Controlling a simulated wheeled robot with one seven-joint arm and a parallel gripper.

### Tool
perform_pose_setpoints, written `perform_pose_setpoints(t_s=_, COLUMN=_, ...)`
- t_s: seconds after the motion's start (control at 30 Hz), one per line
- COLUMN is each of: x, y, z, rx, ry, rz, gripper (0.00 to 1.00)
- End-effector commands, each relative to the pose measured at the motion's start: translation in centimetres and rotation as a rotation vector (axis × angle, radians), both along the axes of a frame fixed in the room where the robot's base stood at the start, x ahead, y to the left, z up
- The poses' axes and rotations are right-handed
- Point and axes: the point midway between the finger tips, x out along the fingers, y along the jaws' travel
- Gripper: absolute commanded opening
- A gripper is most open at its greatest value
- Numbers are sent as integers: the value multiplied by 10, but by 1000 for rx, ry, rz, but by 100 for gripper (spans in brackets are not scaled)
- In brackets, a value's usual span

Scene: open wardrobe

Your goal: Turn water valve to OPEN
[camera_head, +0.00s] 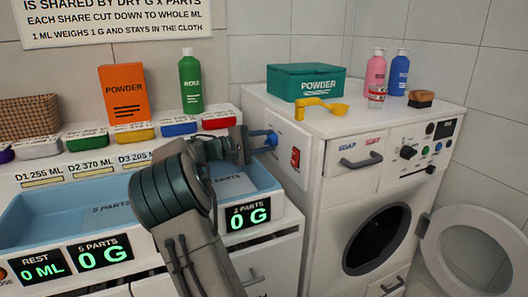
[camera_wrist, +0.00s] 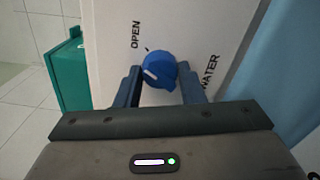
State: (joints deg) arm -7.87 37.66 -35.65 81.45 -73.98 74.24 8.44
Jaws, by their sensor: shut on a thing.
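The water valve is a round blue knob (camera_wrist: 158,70) with a white mark, on the white side panel (camera_wrist: 200,30) of the washing machine. "OPEN" and "WATER" are printed beside it in the wrist view. My gripper (camera_wrist: 160,84) has its two fingers on either side of the knob, shut on it. In the head view the blue knob (camera_head: 271,138) sits at the fingertips of my gripper (camera_head: 258,143). The knob's white mark points toward the lower left in the wrist view, and I cannot tell its exact setting.
A red switch (camera_head: 295,158) is on the same side panel. A teal powder box (camera_head: 306,83) and yellow scoop (camera_head: 322,108) stand on the washer top. Blue trays with displays (camera_head: 103,254) lie under my arm. The washer door (camera_head: 476,250) hangs open at right.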

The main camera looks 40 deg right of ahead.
Motion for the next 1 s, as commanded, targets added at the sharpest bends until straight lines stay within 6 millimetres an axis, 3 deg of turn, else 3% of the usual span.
perform_pose_setpoints(t_s=0.4, x=0, y=0, z=-2, rx=-52, ry=-219, rz=1, gripper=13)
perform_pose_setpoints(t_s=1.0, x=0, y=0, z=0, rx=-63, ry=-262, rz=0, gripper=13)
